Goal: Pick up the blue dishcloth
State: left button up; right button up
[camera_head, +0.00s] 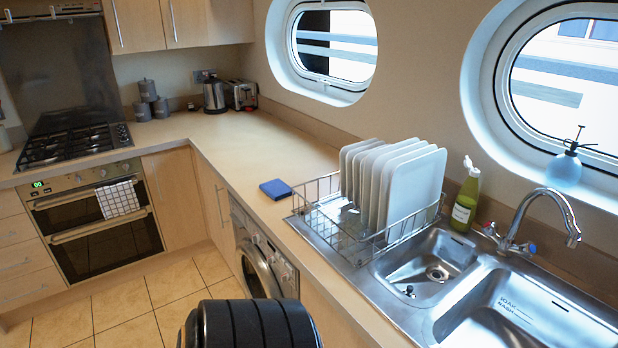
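The blue dishcloth (275,189) lies folded into a small flat square on the beige countertop. It is just left of the wire dish rack and close to the counter's front edge. Nothing covers it. Neither of my grippers shows in the head view. A black ribbed part at the bottom centre seems to be mine, but no fingers can be seen on it.
A wire dish rack (327,222) with several white plates stands on the steel drainer, right of the cloth. Beyond it are a green bottle (466,200) and the sink (520,310). The countertop (235,140) behind the cloth is clear up to the toaster (241,95) and kettle (214,96).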

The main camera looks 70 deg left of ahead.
aim_at(276, 189)
jog(key=u, duration=2.55)
jog(key=z, duration=2.3)
jog(key=u, duration=2.3)
jog(key=i+j+z, duration=0.1)
jog(key=i+j, duration=0.15)
jog(key=i+j+z, duration=0.15)
jog(key=j, duration=0.3)
jog(key=i+j+z, duration=0.1)
jog(key=i+j, duration=0.15)
jog(key=i+j+z, duration=0.1)
jog(key=j, duration=0.4)
jog(key=i+j+z, duration=0.1)
jog(key=j, duration=0.35)
jog(key=i, duration=0.1)
